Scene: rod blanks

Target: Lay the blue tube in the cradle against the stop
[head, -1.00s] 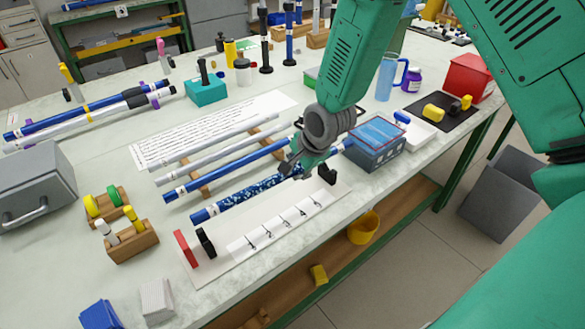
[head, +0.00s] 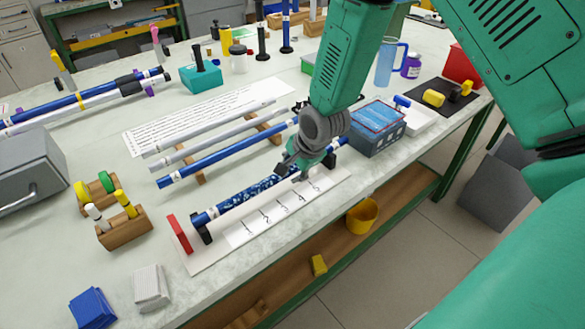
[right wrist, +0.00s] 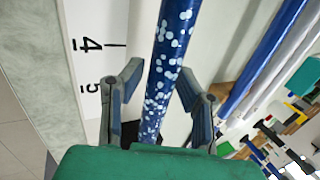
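The speckled blue tube (head: 246,195) has plain blue ends with white bands. In the head view it lies lengthwise over the cradle's left black support (head: 202,231), near the red stop (head: 180,234). A small gap seems to show between its left end and the stop. I cannot tell whether it rests on the supports or is just above them. My right gripper (head: 297,167) is around the tube's right half. In the right wrist view its fingers (right wrist: 160,76) straddle the tube (right wrist: 166,62). My left gripper is out of view.
A rack behind holds a plain blue tube (head: 222,160) and grey rods (head: 205,140). A blue-grey box (head: 377,135) stands close beyond the cradle's right end. Wooden holders (head: 124,228) stand at left. The table's front edge runs close along the cradle board.

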